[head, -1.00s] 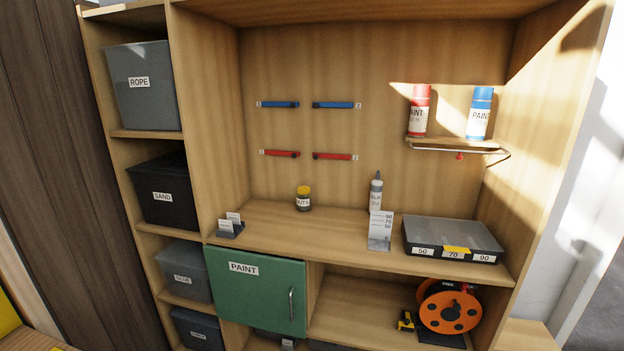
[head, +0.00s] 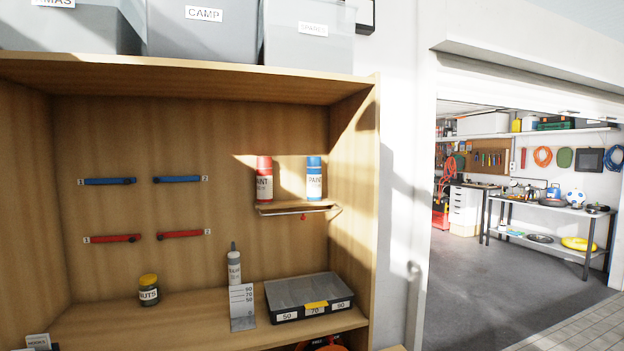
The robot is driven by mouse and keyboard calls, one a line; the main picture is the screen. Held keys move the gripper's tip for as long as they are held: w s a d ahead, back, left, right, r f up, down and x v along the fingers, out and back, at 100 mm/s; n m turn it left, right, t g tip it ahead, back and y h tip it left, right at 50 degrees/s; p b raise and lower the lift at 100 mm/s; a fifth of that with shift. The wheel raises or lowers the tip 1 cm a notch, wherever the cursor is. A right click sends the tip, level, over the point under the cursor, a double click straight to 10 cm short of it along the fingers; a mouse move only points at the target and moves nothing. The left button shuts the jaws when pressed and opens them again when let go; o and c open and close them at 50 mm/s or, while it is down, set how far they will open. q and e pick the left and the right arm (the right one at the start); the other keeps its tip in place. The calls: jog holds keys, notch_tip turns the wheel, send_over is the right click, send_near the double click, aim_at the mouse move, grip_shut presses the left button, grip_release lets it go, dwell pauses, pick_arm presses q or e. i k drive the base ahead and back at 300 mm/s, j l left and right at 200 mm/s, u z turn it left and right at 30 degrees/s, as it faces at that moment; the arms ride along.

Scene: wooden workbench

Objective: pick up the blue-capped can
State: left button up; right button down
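The blue-capped can (head: 314,180) is a spray can with a white label reading PAINT. It stands upright on a small wooden shelf (head: 290,207) on the right part of the cabinet's back wall. A red-capped paint can (head: 264,180) stands to its left on the same shelf, with a gap between them. Neither of my grippers shows in the head view.
Below the shelf, the bench top (head: 190,312) holds a grey bottle (head: 234,266), a stepped height gauge (head: 242,306), a divided case (head: 308,296) and a nuts jar (head: 148,290). The cabinet's right side wall (head: 355,190) stands close beside the shelf. An open doorway lies further right.

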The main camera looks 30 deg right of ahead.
aim_at(314, 174)
jog(key=i+l+z, duration=0.1)
jog(key=i+z, duration=0.3)
jog(key=i, duration=0.15)
jog(key=i+j+z, duration=0.1)
jog(key=i+z, duration=0.3)
jog(key=i, duration=0.15)
